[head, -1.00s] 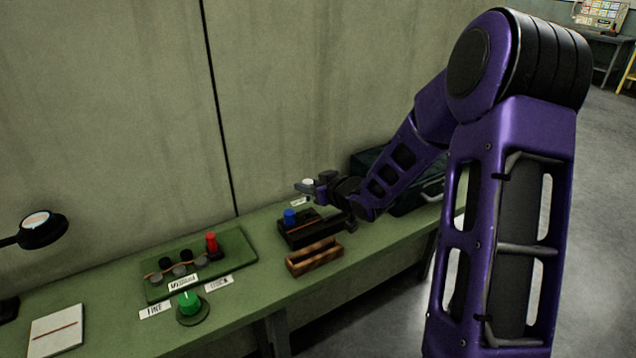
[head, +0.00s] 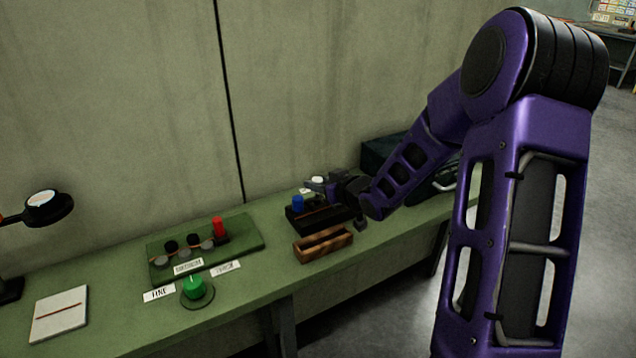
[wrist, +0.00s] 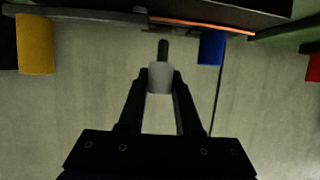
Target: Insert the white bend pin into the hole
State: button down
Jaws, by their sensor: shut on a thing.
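The white bend pin shows as a pale cap with a dark stem in the wrist view (wrist: 160,79). My gripper (wrist: 160,82) is shut on its cap, and the stem points toward the dark block at the top of that picture. In the head view the white pin (head: 317,180) is in my gripper (head: 317,185), just above the back of the black block (head: 322,219). The blue pin (head: 298,203) stands upright on this block and also shows in the wrist view (wrist: 212,48). I cannot make out the hole; the block's top is partly hidden.
A yellow pin (wrist: 36,45) shows in the wrist view. A brown wooden tray (head: 324,246) sits before the block. A green panel with a red pin (head: 218,228), a green knob (head: 193,286) and a lamp (head: 42,207) are to the left. A dark case (head: 384,153) is behind.

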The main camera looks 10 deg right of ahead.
aim_at(318, 194)
jog(key=shift+f, duration=0.15)
jog(key=shift+f+b, duration=0.45)
jog(key=shift+f, duration=1.15)
jog(key=c, duration=0.5)
grip_release()
jog(key=shift+r, duration=0.1)
jog(key=shift+p+v, duration=1.85)
jog(key=shift+v, duration=6.9)
jog(key=shift+w, duration=0.1)
